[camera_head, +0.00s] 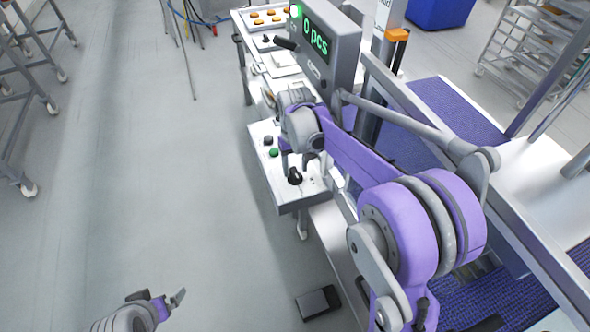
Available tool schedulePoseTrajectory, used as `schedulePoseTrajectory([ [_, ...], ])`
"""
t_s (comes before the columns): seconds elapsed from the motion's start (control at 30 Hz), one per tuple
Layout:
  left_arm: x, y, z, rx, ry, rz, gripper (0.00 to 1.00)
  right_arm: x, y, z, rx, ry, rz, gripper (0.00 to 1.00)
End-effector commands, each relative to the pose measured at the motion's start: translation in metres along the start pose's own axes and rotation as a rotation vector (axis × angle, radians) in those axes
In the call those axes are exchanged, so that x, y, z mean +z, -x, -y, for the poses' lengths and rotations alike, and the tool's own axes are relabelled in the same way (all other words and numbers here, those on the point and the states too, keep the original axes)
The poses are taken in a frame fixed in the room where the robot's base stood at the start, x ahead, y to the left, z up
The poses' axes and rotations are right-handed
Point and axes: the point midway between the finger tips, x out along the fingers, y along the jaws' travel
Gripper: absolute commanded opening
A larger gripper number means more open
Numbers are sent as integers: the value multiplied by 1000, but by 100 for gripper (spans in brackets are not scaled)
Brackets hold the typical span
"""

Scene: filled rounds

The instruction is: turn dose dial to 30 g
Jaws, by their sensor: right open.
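The dose dial (294,177) is a black knob on the light control panel (286,200) at the front of the machine. Its scale is too small to read. My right gripper (297,162) is open above the panel, with its fingers pointing down close to the dial. I cannot tell whether they touch it. My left gripper (174,299) is low at the bottom left, over the floor and far from the panel; its jaw opening is unclear. The display (316,39) reads "0 pcs".
A green button (273,153) and a dark button (268,140) sit beside the dial. A tray of orange rounds (266,20) is at the back. Blue conveyor belt (458,108) lies right. A dark pedal (318,302) is on the floor.

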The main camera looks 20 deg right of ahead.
Motion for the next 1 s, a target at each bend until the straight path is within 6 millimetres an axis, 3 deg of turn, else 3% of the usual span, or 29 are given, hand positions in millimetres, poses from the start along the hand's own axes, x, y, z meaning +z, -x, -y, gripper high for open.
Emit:
schedulePoseTrajectory([
  [0.17, 1, 0, 0, 0, 0, 1, 100, 0, -13, 0, 0, 0, 0, 55],
  [0.47, 1, 0, 0, 0, 0, 1, 100, 0, -15, 0, 0, 0, 0, 53],
  [0.77, 1, 0, 0, 0, 0, 1, 100, 0, -15, 0, 0, 0, 0, 0],
  [1.0, 1, 0, 0, 0, 0, 1, 100, 0, -14, 0, 0, 1, 0, 0],
])
